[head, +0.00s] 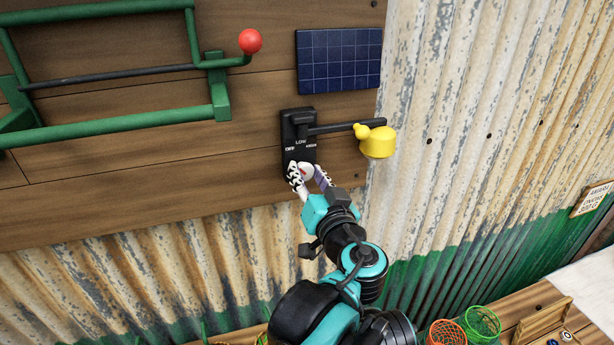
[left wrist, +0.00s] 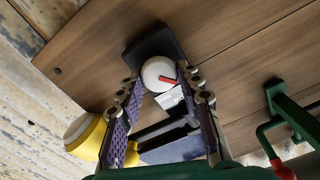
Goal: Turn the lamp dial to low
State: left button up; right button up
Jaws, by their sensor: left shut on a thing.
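The lamp's black panel (head: 292,128) is on the plank wall, lettered OFF at left, LOW at top middle and HIGH at right. The white round dial (left wrist: 157,72) is at the panel's lower part; in the head view my gripper mostly hides it. Its red mark points right in the left wrist view, toward the green frame's side, which is the OFF side in the head view. My left gripper (head: 309,174) is shut on the dial, a finger on each side; it also shows in the left wrist view (left wrist: 161,88). The yellow lamp (head: 378,143) hangs on a black arm.
A blue solar panel (head: 339,60) is above the lamp. A green frame (head: 110,126) with a red ball knob (head: 250,41) is at upper left. Corrugated metal (head: 460,130) covers the right. Orange (head: 447,332) and green (head: 483,322) baskets stand at the bottom right.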

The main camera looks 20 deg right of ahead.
pick_arm(q)
jog(key=m, duration=0.3)
jog(key=shift+f+m, duration=0.1)
jog(key=shift+m, duration=0.2)
jog(key=shift+d+m+b, duration=0.1)
jog(key=shift+m+b, duration=0.4)
jog(key=shift+m, duration=1.4)
jog(key=o, duration=1.1)
jog(key=shift+o, duration=0.2)
jog(key=shift+s, duration=0.1)
jog(key=s, duration=1.2)
jog(key=shift+d, duration=0.25)
jog(key=shift+w+f, duration=0.1)
jog(key=shift+w, duration=0.05)
